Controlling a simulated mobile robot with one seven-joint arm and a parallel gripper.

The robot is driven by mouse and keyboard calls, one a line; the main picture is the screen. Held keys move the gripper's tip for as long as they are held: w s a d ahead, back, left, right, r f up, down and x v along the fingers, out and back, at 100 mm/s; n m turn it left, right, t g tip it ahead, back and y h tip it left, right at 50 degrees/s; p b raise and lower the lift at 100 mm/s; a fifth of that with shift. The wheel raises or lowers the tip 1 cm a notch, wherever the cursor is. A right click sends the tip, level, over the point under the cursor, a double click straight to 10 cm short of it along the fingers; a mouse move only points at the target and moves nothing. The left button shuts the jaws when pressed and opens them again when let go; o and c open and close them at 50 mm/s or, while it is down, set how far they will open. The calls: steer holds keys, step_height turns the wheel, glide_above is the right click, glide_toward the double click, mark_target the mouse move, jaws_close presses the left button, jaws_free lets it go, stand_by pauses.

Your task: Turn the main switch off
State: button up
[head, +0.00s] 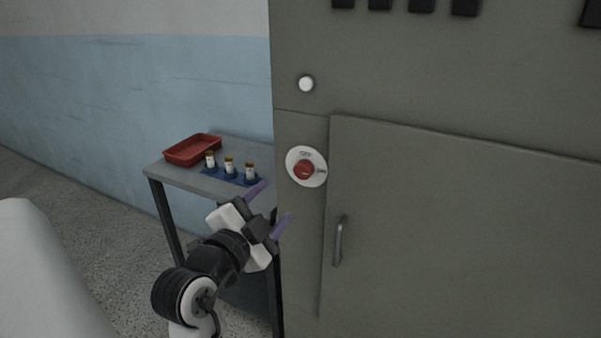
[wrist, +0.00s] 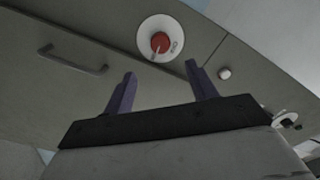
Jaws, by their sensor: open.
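The main switch (head: 304,169) is a red knob on a round white plate with OFF and ON marks, on the front of a grey-green cabinet. In the head view its pale pointer mark seems to lie toward the ON side. The switch also shows at the top of the wrist view (wrist: 160,42), beyond and between my two purple fingers. My gripper (head: 273,206) is open and empty, below and left of the switch and apart from it. It also shows in the wrist view (wrist: 160,84).
The cabinet has a door with a handle (head: 340,241) to the lower right of the switch, and a white round button (head: 306,84) above it. A small grey table (head: 225,188) at left bears a red tray (head: 192,150) and several small bottles (head: 229,165) in a blue holder.

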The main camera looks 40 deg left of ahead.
mark_target(301, 173)
steer(key=p+x, duration=0.3)
steer(key=x, duration=0.8)
steer(key=shift+w+a, duration=0.1)
steer(key=shift+w, duration=0.05)
steer(key=shift+c, duration=0.5)
steer(key=c, duration=0.9)
